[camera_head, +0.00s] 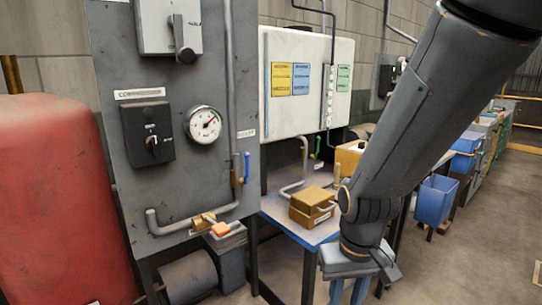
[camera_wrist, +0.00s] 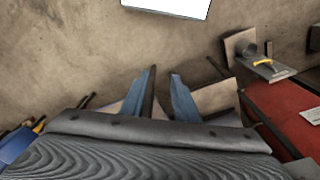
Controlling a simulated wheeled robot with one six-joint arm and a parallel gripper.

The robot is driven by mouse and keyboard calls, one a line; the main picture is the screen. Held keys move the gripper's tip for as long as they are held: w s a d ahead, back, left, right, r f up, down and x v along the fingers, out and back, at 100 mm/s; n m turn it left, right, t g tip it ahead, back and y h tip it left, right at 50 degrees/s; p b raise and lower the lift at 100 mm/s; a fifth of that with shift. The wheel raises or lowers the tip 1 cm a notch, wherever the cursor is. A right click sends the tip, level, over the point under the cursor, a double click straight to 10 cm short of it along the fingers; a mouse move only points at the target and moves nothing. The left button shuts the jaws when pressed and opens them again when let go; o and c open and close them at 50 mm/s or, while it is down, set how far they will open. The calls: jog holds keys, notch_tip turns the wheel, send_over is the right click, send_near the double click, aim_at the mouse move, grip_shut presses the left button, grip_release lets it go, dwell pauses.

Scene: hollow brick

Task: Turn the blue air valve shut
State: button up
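The blue air valve handle (camera_head: 246,167) is on the grey pipe at the right edge of the grey panel (camera_head: 175,100) in the head view. The handle stands upright, along the pipe. A brass fitting sits beside it, and a small label is above. My gripper (camera_head: 348,291) is at the bottom of the head view, pointing down, to the right of and lower than the valve, well apart from it. In the wrist view my gripper (camera_wrist: 162,98) has its two blue-grey fingers apart with nothing between them. The valve cannot be made out in the wrist view.
A blue-topped table (camera_head: 280,222) with yellow-brown blocks (camera_head: 312,203) stands right of the panel. An orange-handled valve (camera_head: 221,229) is low on the panel. A red tank (camera_head: 62,190) is at left. Blue bins (camera_head: 435,200) stand at right. Concrete floor (camera_head: 470,255) is free at the lower right.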

jog(key=w+a+r+n+t+p, duration=0.15)
jog(key=w+t, duration=0.25)
jog(key=w, duration=0.7)
jog(key=n+t+y+p, duration=0.3)
jog(key=t+y+p, duration=0.4)
jog(key=t, duration=0.5)
send_near(247, 161)
jog(key=x, duration=0.3)
jog(key=p+x, duration=0.2)
jog(key=x, duration=0.5)
jog(key=shift+w+a+f, duration=0.1)
jog(key=shift+w, duration=0.15)
grip_shut()
